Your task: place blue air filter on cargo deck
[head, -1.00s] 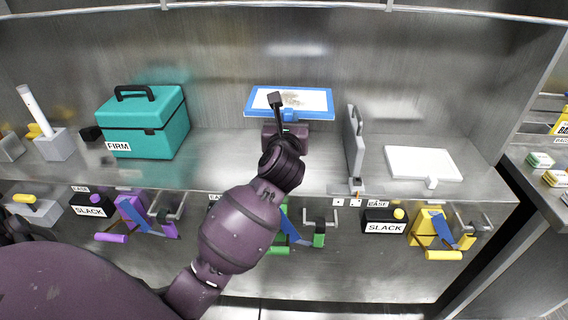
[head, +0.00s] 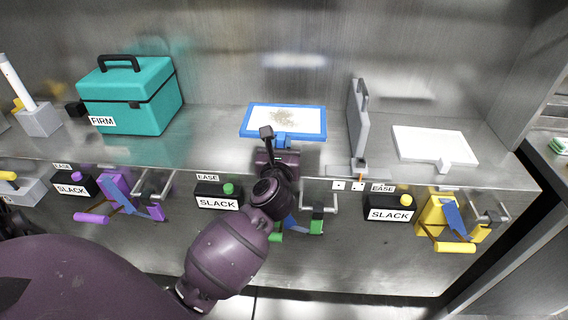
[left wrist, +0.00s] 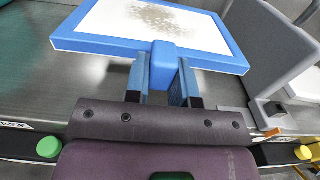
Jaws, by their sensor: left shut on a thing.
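The blue air filter (head: 322,122) is a flat panel with a blue frame and a white, dirt-speckled face. It is over the middle of the metal deck (head: 215,135), between the teal box and the grey upright panel. My left gripper (head: 281,146) is shut on the filter's blue tab, at its near edge. In the left wrist view, the gripper's two fingers (left wrist: 163,85) are on either side of the tab, and the filter (left wrist: 110,45) extends away from them. I cannot tell whether the filter touches the deck. My right gripper is not in view.
A teal toolbox (head: 130,97) stands left of the filter. A grey upright panel (head: 357,125) stands close on its right, with a white filter panel (head: 435,146) beyond. Purple, green and yellow (head: 447,222) clamps and SLACK boxes line the front face below.

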